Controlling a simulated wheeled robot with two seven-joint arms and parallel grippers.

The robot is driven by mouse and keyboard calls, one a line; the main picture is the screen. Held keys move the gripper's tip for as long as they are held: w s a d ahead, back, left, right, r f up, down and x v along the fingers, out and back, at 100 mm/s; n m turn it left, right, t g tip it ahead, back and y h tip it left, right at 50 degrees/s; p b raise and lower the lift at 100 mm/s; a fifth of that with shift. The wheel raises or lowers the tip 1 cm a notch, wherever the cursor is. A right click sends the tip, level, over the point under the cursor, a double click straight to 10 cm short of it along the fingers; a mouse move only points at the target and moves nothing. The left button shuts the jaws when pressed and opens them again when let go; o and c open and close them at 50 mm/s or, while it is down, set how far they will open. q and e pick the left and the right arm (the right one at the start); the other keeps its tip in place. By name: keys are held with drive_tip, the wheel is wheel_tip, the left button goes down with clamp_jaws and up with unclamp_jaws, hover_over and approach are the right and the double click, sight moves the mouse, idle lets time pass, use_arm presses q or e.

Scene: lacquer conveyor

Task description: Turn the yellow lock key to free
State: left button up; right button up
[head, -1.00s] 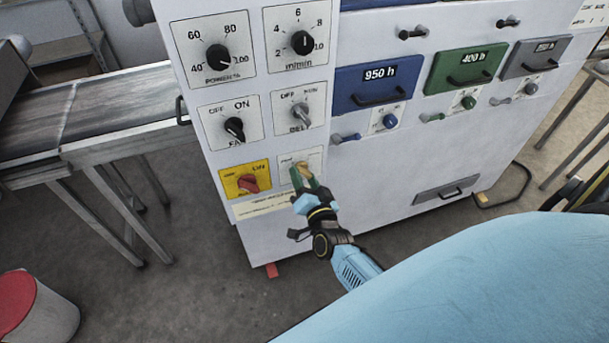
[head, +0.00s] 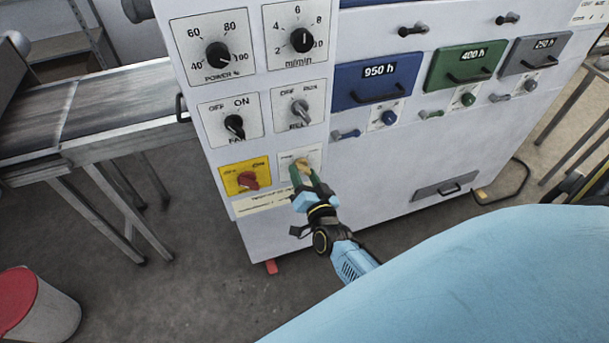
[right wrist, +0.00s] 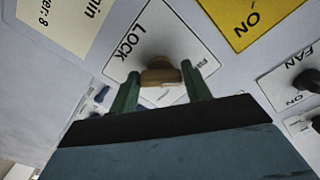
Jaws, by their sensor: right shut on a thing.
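The yellow-brown lock key (head: 301,166) sits on a white plate at the lower part of the machine's front panel. My right gripper (head: 304,175) reaches up to it from below and covers part of its plate. In the right wrist view the key (right wrist: 160,75) lies between the two green fingers of my right gripper (right wrist: 161,88), which are shut on it. The plate (right wrist: 143,42) reads LOCK on the left; a word on its right is partly hidden by a finger. I cannot tell exactly which mark the key points at. My left gripper is not in view.
A yellow plate with a red switch (head: 247,179) is just left of the lock key. The fan knob (head: 234,126) and belt knob (head: 300,110) are above.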

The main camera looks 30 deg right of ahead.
idle(0.4)
drive_tip(key=o, duration=1)
drive_tip(key=shift+c, duration=0.2)
drive_tip(key=v, duration=1.3)
drive_tip(key=shift+s, duration=0.2)
drive_tip(key=shift+f, duration=0.15)
